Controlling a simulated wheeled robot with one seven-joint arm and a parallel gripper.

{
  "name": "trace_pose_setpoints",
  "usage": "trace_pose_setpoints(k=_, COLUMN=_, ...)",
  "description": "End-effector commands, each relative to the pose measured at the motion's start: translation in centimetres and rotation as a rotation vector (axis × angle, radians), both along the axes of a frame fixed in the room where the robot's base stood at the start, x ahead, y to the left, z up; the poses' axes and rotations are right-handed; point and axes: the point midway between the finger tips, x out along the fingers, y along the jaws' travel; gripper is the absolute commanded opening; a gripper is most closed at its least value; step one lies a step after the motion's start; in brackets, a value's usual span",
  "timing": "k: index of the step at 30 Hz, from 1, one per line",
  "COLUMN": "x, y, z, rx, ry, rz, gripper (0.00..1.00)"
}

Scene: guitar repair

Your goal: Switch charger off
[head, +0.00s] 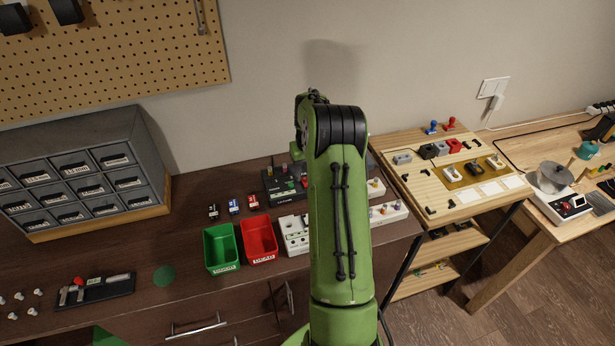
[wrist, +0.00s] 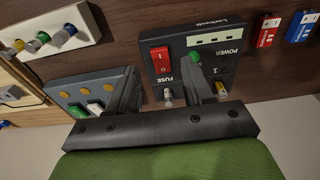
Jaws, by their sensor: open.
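The charger, a black box (wrist: 215,45) with a red rocker switch (wrist: 159,59), FUSE and POWER lettering and a green knob, lies under my gripper in the wrist view. In the head view the charger (head: 284,183) stands on the dark bench, partly covered by my green arm, which hides the gripper.
A grey box with yellow knobs (wrist: 80,88) sits close left of the fingers. A white strip with coloured knobs (wrist: 50,40) lies beyond. Small red (wrist: 268,30) and blue (wrist: 301,26) blocks lie right. Green (head: 221,248) and red (head: 258,238) bins stand in front of the charger.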

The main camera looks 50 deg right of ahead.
Motion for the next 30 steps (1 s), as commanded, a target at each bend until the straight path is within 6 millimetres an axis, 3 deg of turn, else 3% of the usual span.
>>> trace_pose_setpoints(k=1, x=-0.1, y=0.0, z=1.8, rx=-0.005, ry=-0.004, rz=0.0, gripper=0.51)
trace_pose_setpoints(k=6, x=-0.5, y=0.3, z=6.7, rx=-0.004, ry=-0.003, rz=0.0, gripper=0.51)
trace_pose_setpoints(k=12, x=-0.9, y=0.5, z=11.1, rx=-0.002, ry=-0.002, rz=-0.001, gripper=0.51)
trace_pose_setpoints(k=17, x=-1.0, y=0.6, z=12.2, rx=-0.001, ry=0.0, rz=-0.001, gripper=0.51)
trace_pose_setpoints(k=30, x=-1.0, y=0.6, z=12.2, rx=-0.001, ry=0.0, rz=-0.001, gripper=0.51)
